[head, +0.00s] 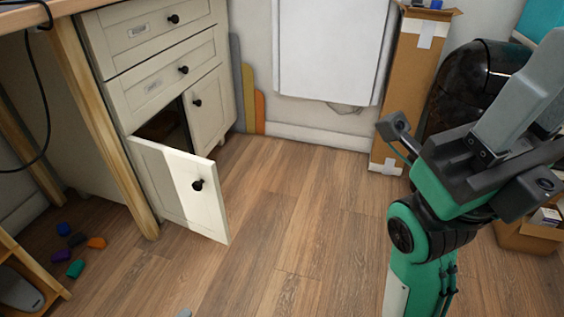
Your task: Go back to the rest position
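My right gripper (541,82) is at the right of the head view, on a green and black arm that rises from the bottom edge. Its light grey fingers point up and to the right, partly out of frame. One finger overlaps the other, so I cannot tell whether they are apart. No held object shows. My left gripper cannot be made out; only a small grey piece (184,313) shows at the bottom edge, and I cannot tell what it is.
A cream cabinet (152,50) stands at left, its lower door (181,190) open over the floor. Small coloured pieces (76,269) lie at lower left. A tall cardboard box (407,80) and black bin (470,85) stand behind my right arm. The middle floor is clear.

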